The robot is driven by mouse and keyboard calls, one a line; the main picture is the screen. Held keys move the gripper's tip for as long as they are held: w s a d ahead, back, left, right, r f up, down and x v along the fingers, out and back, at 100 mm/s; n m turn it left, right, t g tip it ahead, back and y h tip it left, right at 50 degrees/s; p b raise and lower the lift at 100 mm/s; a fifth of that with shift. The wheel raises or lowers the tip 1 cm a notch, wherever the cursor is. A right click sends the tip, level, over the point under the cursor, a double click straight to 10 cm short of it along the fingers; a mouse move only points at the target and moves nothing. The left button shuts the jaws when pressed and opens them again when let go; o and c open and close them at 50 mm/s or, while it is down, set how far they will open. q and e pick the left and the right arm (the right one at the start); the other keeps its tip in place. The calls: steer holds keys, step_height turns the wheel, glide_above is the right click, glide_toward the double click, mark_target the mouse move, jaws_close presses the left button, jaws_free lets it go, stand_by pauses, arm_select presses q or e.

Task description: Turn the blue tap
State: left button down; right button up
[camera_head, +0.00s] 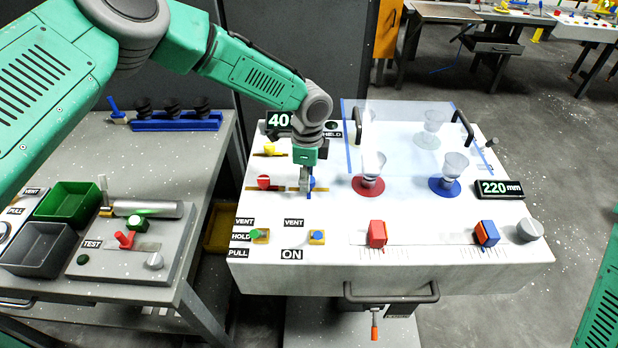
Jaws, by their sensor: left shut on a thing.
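My left arm reaches in from the top left, and my left gripper (308,187) points down onto the white panel. It is shut on the blue tap (311,184), of which only a narrow blue part shows beside the fingers. The tap's exact angle is hard to tell. A red tap (264,183) is just left of the gripper and a yellow tap (270,150) is behind it, both on brass-coloured pipes. My right gripper is out of view.
A glass funnel on a red base (367,184) and one on a blue base (444,187) stand to the right. A clear cover (400,130) with black handles is behind. Red (377,233) and blue (487,233) sliders sit in front. A grey side table (180,150) is left.

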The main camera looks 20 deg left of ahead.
arm_select(q)
steer(key=shift+w+d+r, duration=0.2)
steer(key=shift+d, duration=0.3)
steer(key=shift+a, duration=0.3)
steer(key=shift+w, duration=0.1)
